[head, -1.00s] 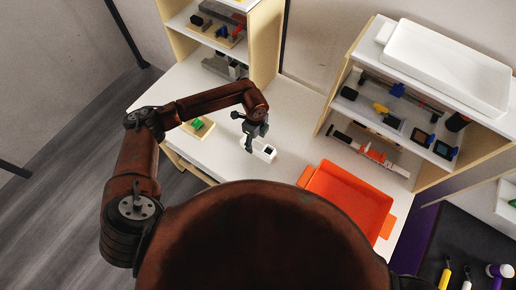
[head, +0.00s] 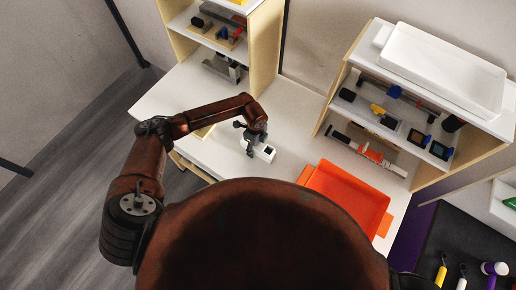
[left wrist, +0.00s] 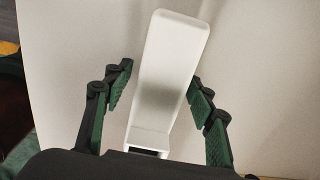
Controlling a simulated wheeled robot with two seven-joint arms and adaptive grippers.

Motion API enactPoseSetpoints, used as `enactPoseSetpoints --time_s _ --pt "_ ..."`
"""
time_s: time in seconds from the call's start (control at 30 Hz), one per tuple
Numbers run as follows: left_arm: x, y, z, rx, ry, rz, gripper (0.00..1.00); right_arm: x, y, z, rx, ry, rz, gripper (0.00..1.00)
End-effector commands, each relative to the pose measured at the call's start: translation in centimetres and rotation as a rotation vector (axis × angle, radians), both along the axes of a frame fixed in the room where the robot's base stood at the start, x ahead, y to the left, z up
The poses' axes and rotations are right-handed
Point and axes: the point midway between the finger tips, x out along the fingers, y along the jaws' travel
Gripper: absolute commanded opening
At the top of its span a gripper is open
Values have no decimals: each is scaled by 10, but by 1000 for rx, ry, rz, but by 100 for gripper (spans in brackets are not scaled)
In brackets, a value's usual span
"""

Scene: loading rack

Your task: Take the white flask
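The white flask (head: 266,152) is on the white tabletop, partly hidden by my left gripper in the head view. In the left wrist view the flask (left wrist: 168,65) is a long, smooth white body with a dark opening at its near end. My left gripper (left wrist: 160,80) is open, with one green-padded finger on each side of the flask. Gaps show between the fingers and the flask. In the head view the left gripper (head: 250,148) is over the flask's left side. My right gripper is not in view.
An orange tray (head: 345,198) lies to the right of the flask. A shelf unit with a white tray (head: 445,68) on top stands at the right, and another shelf (head: 262,50) at the back left. The tabletop (head: 295,105) behind the flask is clear.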

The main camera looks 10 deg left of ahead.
Motion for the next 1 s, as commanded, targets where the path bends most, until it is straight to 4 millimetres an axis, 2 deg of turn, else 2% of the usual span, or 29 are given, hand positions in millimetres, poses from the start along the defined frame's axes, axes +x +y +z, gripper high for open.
enactPoseSetpoints --time_s 0.07,0.7,1.0 --pt "0 0 0 0 0 0 44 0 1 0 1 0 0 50" --pt "1 0 1 -1 -1 0 0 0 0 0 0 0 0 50" --pt "1 0 6 -1 -2 0 0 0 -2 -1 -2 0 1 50"
